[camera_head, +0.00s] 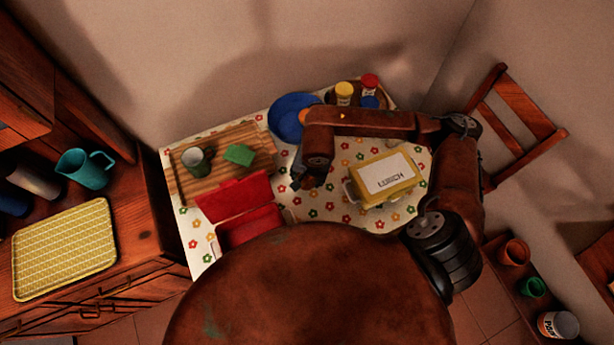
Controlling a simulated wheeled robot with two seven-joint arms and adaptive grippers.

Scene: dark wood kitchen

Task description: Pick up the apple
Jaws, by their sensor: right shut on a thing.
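My right gripper (299,181) hangs over the flowered table, between the red open box and the yellow lunch box. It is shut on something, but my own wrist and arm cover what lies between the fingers. I cannot make out an apple anywhere in this view. My left gripper is not in view.
The table (307,211) holds a cutting board (222,176) with a cup (196,161) and a green item (239,155), a red open box (235,199), a blue plate (287,114), a yellow lunch box (386,179) and jars (344,94). A chair (520,120) stands right.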

